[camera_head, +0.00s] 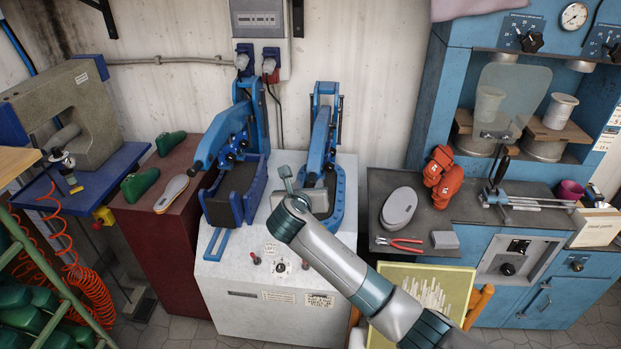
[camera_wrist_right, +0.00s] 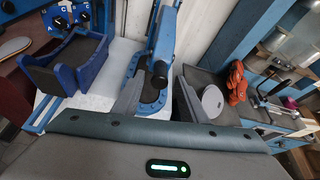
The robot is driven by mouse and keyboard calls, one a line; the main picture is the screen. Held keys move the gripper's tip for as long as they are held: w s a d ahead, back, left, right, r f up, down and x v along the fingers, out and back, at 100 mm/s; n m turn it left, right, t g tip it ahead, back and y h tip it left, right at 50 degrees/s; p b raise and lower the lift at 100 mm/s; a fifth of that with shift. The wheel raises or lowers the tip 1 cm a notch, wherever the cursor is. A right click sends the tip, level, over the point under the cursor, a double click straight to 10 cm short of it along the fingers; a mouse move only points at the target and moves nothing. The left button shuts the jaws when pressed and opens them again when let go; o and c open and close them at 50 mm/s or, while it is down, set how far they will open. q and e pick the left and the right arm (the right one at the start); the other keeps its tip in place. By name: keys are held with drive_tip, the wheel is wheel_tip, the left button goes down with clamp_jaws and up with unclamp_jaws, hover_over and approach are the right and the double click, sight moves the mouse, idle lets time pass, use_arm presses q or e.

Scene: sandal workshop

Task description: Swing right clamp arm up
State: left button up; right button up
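The white two-station press (camera_head: 265,290) carries a blue right clamp arm (camera_head: 320,140), which slopes down toward the front over its blue cradle (camera_head: 338,205). In the right wrist view the clamp arm (camera_wrist_right: 167,38) ends in a dark tip. My right gripper (camera_head: 303,190) reaches in from the lower right at the front of this arm. In the wrist view my right gripper (camera_wrist_right: 160,84) is open, one finger on each side of the tip. I cannot tell whether the fingers touch it. My left gripper is not in view.
The left clamp arm (camera_head: 220,138) slopes over its own blue cradle (camera_head: 250,205). A sole (camera_head: 172,193) and green lasts lie at the left.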

sight(310, 183)
drive_tip(key=shift+p+x, duration=0.45)
drive_tip(key=shift+x, duration=1.65)
